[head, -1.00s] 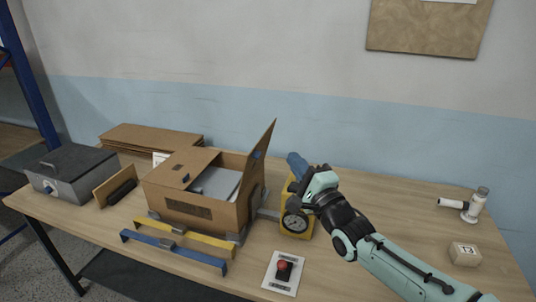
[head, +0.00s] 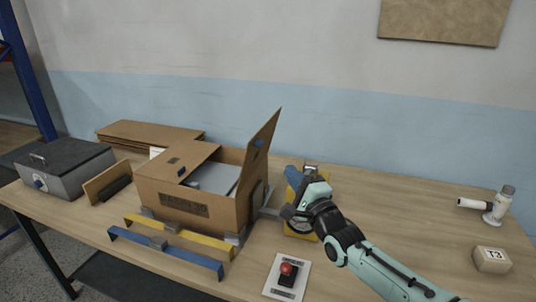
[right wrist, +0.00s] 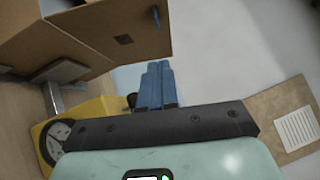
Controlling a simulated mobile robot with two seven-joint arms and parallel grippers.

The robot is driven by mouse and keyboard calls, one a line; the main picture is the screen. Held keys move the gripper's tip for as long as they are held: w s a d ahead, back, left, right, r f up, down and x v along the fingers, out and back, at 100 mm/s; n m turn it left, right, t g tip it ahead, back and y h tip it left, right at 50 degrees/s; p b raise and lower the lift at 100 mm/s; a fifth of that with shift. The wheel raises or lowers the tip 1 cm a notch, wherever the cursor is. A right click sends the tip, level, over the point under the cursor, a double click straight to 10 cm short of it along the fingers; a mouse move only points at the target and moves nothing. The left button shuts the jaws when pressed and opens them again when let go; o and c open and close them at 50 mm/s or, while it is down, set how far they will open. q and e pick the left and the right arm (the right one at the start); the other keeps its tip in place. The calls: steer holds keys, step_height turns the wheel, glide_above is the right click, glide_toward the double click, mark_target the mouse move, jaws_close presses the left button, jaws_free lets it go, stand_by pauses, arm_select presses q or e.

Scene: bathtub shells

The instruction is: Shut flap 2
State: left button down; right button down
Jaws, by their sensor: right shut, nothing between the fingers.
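A brown cardboard box (head: 182,208) stands on the workbench. Its left flap (head: 185,158) lies folded over the top, and a grey-white thing (head: 212,178) shows inside the opening. Its right flap (head: 262,142) stands up, leaning outward to the right; it also shows in the right wrist view (right wrist: 125,30). I cannot read which flap is numbered 2. My right gripper (head: 292,173), with blue fingers, is shut and empty, to the right of the raised flap and apart from it. Its fingers (right wrist: 158,85) point toward the flap's outer side. My left gripper is not in view.
A yellow device with a dial (right wrist: 90,107) stands beneath my right gripper. A red button on a plate (head: 287,270) lies in front. Blue (head: 165,252) and yellow bars lie before the box. A grey metal case (head: 65,170) stands left.

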steer(key=w+a+r+p, duration=0.2)
steer(key=w+a, duration=0.4)
steer(key=shift+w+a, duration=0.15)
steer(key=shift+w, duration=0.1)
steer(key=shift+r+p, duration=0.1)
steer(key=shift+p, duration=0.2)
